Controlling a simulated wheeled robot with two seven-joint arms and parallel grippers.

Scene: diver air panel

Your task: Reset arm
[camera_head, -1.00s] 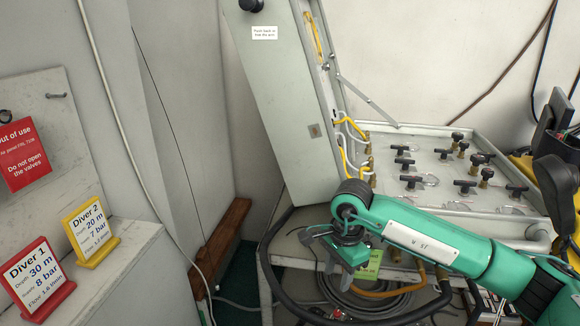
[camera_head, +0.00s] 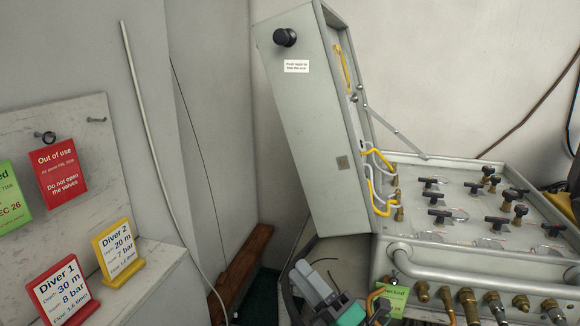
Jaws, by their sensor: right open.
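My right gripper (camera_head: 320,285) shows at the bottom middle, below the open lid (camera_head: 310,120) and just left of the diver air panel (camera_head: 440,262). Its grey fingers stand apart with nothing between them. Part of my teal wrist shows below it, cut off by the bottom edge. My left gripper is not in view. The panel's lid stands raised, and several black valve handles (camera_head: 497,221) show on its top face.
Brass fittings (camera_head: 468,298) line the panel's front, with a green tag (camera_head: 392,297) beside them. At left, a red sign (camera_head: 58,172) hangs on a board. Red (camera_head: 64,291) and yellow (camera_head: 118,248) diver cards stand on a ledge. A wooden beam (camera_head: 240,270) lies behind.

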